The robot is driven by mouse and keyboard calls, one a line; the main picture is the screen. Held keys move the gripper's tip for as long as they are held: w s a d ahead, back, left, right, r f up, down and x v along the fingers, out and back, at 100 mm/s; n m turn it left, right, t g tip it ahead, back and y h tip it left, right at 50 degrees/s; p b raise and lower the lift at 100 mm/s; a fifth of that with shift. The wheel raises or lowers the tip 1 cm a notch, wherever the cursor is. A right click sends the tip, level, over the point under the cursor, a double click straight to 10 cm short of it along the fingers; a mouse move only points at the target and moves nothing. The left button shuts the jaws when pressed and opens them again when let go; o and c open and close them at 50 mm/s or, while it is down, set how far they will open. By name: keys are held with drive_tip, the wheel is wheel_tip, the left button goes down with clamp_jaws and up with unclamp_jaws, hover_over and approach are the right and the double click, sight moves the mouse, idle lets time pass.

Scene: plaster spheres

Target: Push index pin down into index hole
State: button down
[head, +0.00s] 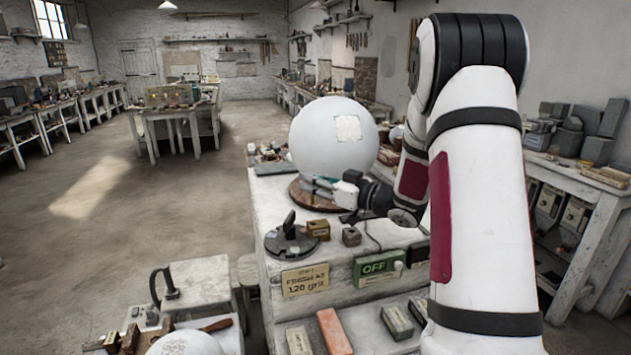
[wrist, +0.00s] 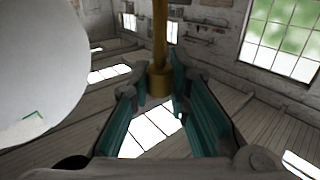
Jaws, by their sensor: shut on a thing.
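A brass index pin (wrist: 159,45) with a thicker collar shows in the wrist view. Its collar sits between my gripper's teal fingers (wrist: 160,86), which are shut on it. In the head view, my gripper (head: 316,185) is low at the front of the large white plaster sphere (head: 318,135), just above the round brown turntable (head: 312,196). The sphere also fills the left of the wrist view (wrist: 40,65). The pin cannot be made out in the head view. The index hole cannot be made out in either view.
On the white bench (head: 275,203) stand a dark disc with an upright piece (head: 290,242), a brass block (head: 319,229), a small dark block (head: 352,236) and a green OFF box (head: 379,266). Several bricks lie in front, one orange (head: 334,331). Open floor lies left.

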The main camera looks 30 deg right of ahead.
sight(313, 200)
drive_tip(key=shift+s+r+p, duration=0.1)
drive_tip(key=shift+r+p, duration=0.05)
drive_tip(key=shift+p, duration=0.2)
drive_tip(key=shift+f, duration=2.5)
drive_tip(key=shift+p, duration=0.7)
drive_tip(key=shift+f, duration=2.5)
idle(0.4)
drive_tip(key=shift+r, duration=0.15)
drive_tip(key=shift+r+p, duration=0.65)
drive_tip(key=shift+r, duration=1.4)
